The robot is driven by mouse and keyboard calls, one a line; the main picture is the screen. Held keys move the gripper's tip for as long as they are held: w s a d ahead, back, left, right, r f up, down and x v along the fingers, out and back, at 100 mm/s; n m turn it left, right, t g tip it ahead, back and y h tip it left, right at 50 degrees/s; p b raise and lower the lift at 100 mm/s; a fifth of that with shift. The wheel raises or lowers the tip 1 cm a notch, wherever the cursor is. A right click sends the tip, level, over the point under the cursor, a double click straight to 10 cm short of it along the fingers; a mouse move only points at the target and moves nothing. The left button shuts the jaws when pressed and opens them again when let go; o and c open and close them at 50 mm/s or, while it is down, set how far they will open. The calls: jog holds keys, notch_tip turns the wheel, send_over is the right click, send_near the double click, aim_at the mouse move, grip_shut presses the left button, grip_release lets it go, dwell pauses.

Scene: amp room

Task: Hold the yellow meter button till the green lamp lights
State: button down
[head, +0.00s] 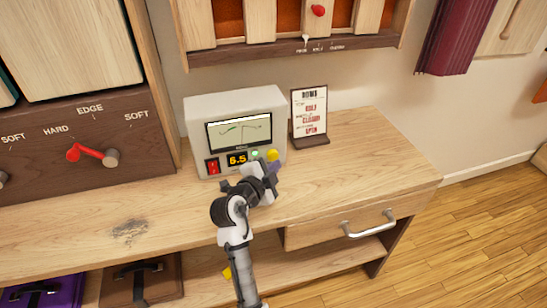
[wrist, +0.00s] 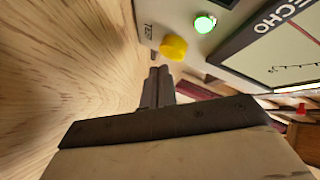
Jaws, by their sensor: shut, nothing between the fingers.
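The cream meter (head: 235,102) stands on the wooden counter, with a dial screen on its front. Its yellow button (head: 272,155) is at the lower right of the face; it also shows in the wrist view (wrist: 173,47), sticking out beside a "TEST" label. The green lamp (head: 255,154) is left of the button and glows bright green in the wrist view (wrist: 204,23). My gripper (head: 271,168) is shut and empty, just in front of and below the button. In the wrist view its fingertips (wrist: 158,74) look close to the button, with a small apparent gap; contact is unclear.
A red switch (head: 213,167) and an orange number display (head: 237,159) sit left of the lamp. A small sign (head: 310,115) stands right of the meter. The counter (head: 375,150) is clear at right, above a drawer handle (head: 370,225). A shelf unit (head: 290,52) hangs above.

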jog(key=shift+s+d+b, duration=0.15)
jog(key=shift+s+d, duration=0.1)
jog(key=shift+s, duration=0.55)
jog(key=shift+s+d+b, duration=0.15)
jog(key=shift+s+d, duration=0.15)
jog(key=shift+s, duration=0.5)
jog(key=shift+s+d+b, duration=0.15)
jog(key=shift+s+d, duration=0.1)
jog(key=shift+s, duration=0.55)
jog(key=shift+a+r, duration=0.1)
